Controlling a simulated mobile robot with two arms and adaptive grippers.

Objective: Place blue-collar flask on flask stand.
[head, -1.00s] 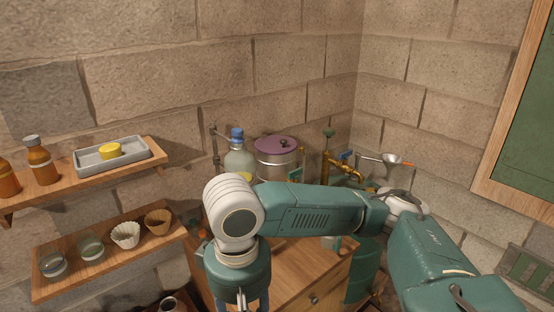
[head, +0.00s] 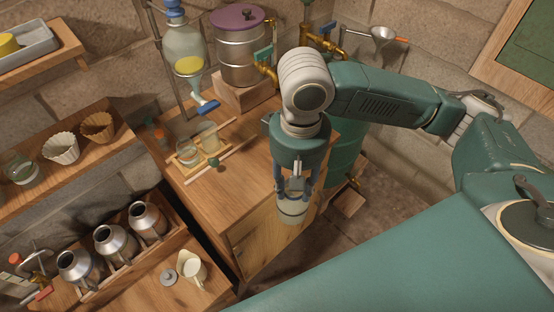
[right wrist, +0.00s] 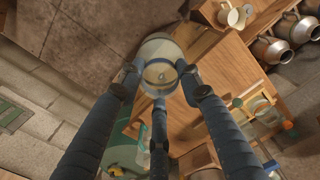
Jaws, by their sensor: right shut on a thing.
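My right gripper (head: 294,184) points down and is shut on a clear glass flask (head: 292,208), held in the air just off the right front edge of the wooden cabinet. In the right wrist view the flask (right wrist: 161,66) shows between the fingertips. I cannot make out its collar colour; the fingers cover its upper part. A low wooden stand (head: 178,167) on the cabinet top holds clear glass vessels (head: 207,138); it looks like the flask stand. It lies left of the gripper, apart from the held flask. My left gripper is not in view.
A blue-capped glass vessel (head: 184,47) with yellow liquid hangs above the cabinet top (head: 222,192). A steel pot (head: 241,60) with a purple lid stands behind. Metal jugs (head: 115,243) and a cream pitcher (head: 192,267) are lower left. The cabinet top's front is mostly clear.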

